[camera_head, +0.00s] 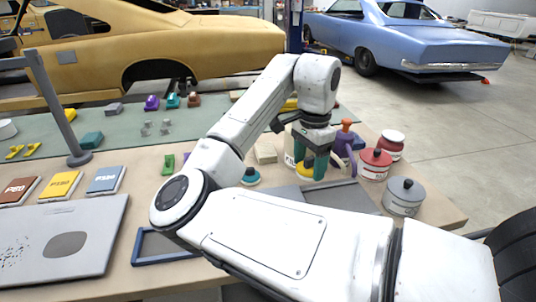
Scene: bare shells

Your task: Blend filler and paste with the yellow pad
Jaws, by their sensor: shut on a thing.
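My gripper (309,163), with green fingers, points down over the right part of the bench. It is shut on the yellow pad (305,174), of which only a small part shows below and between the fingers. Grey flat panels (350,196) lie beside and under it, partly covered by my arm. I cannot tell whether the pad touches them. No filler or paste can be made out on the panels. Two red lidded tins (375,163) and a grey lidded tin (404,196) stand to the right.
A teal-based pad (250,177) stands left of the gripper. A purple tool (344,152) stands just right of it. Abrasive packs (61,186), a grey tray-like panel (60,240) and a grey stand (60,110) are on the left.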

